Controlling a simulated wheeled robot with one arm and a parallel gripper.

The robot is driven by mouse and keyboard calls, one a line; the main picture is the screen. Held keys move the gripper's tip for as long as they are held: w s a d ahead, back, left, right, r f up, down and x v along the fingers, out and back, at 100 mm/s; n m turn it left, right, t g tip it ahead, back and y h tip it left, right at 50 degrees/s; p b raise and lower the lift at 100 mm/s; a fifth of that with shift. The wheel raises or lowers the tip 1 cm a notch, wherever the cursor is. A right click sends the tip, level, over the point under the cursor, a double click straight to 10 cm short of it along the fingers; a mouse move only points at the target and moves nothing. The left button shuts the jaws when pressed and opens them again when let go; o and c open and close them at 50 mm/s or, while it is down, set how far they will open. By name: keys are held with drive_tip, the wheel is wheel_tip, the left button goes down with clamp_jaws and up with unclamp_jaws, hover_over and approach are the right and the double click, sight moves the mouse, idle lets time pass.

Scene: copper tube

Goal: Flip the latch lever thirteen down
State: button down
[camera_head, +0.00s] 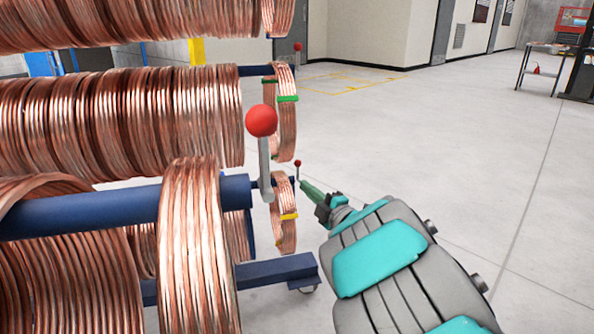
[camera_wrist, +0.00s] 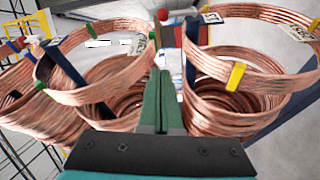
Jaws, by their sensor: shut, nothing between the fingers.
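Latch levers with red ball knobs stand at the ends of the blue rack bars; I see no numbers, so I cannot tell which is thirteen. A near lever (camera_head: 265,165) stands upright with a large knob. A smaller lever (camera_head: 297,164) stands upright farther back, just beyond my gripper (camera_head: 304,185). Another lever (camera_head: 298,48) shows higher up. My gripper's green fingers are shut and empty, with tips close to the smaller lever; I cannot tell whether they touch. In the wrist view my gripper (camera_wrist: 161,75) points between two coils, and a red knob (camera_wrist: 162,15) shows beyond it.
Copper coils (camera_head: 120,115) hang on blue bars (camera_head: 120,208) at left. A small coil with a yellow band (camera_head: 288,217) hangs beside my gripper. A blue rack foot (camera_head: 275,271) juts out below.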

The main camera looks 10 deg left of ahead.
sight(298, 170)
drive_tip(key=x, duration=0.9)
drive_tip(key=shift+w+a+b, duration=0.1)
drive_tip(key=shift+b, duration=0.2)
drive_tip(key=shift+w+d+f, duration=0.15)
drive_tip(key=shift+w+d, duration=0.05)
drive_tip(key=shift+w, duration=0.45)
drive_tip(key=shift+w+d+f, duration=0.1)
drive_tip(key=shift+w+d, duration=0.1)
drive_tip(key=shift+w, duration=0.5)
drive_tip(key=shift+w+d+f, duration=0.15)
drive_tip(key=shift+w+d, duration=0.1)
drive_tip(key=shift+w, duration=0.4)
